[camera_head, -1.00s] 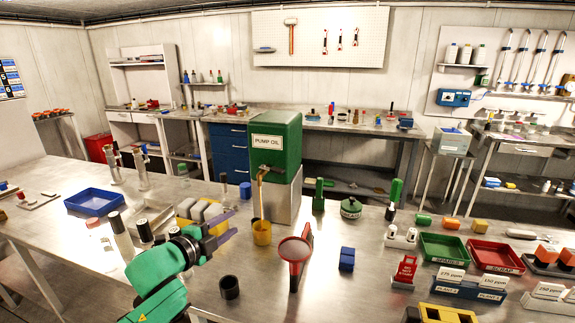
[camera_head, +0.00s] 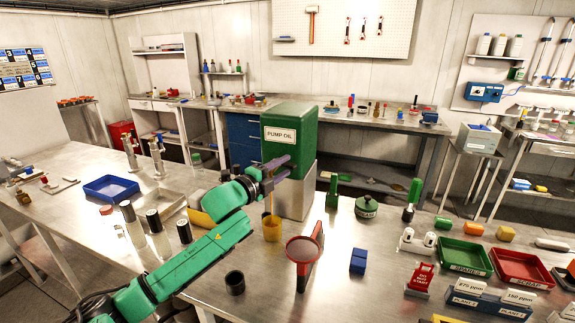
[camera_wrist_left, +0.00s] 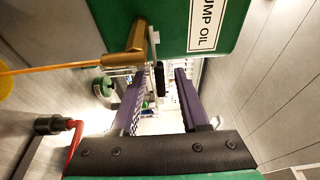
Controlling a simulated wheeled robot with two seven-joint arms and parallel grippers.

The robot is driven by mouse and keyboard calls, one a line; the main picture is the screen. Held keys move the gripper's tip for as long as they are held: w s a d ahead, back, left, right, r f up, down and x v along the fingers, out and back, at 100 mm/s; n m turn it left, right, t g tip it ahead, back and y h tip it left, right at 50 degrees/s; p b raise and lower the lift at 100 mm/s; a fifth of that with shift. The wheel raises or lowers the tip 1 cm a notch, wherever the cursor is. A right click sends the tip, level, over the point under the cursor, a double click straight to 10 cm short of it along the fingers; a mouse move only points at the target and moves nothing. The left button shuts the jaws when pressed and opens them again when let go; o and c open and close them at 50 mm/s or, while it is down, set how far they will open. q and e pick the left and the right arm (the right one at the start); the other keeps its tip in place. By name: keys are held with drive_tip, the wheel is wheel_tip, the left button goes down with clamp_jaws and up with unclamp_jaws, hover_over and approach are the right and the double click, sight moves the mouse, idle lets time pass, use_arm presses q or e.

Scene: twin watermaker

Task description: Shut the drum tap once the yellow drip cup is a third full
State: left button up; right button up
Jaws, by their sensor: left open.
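The green drum (camera_head: 290,140), labelled PUMP OIL, stands on a metal block. Its brass tap (camera_wrist_left: 126,46) shows in the left wrist view, with a small dark handle (camera_wrist_left: 160,78). A thin amber stream runs from the tap to the yellow drip cup (camera_head: 272,229), whose edge also shows in the left wrist view (camera_wrist_left: 4,80). The oil level inside cannot be made out. My left gripper (camera_head: 287,164) is open in front of the drum, at tap height, and hides the tap in the head view. In the wrist view its purple fingers lie either side of the handle. My right gripper is out of view.
A red funnel-like piece on a stand (camera_head: 304,250) and a black ring-shaped cup (camera_head: 235,282) stand in front of the drip cup. A green round pot (camera_head: 366,207) and a blue block (camera_head: 358,261) are to the right. Bare bench lies between them.

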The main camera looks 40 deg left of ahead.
use_arm(q)
drive_tip(key=shift+w, duration=1.25)
drive_tip(key=shift+s, duration=0.1)
clamp_jaws()
idle(0.4)
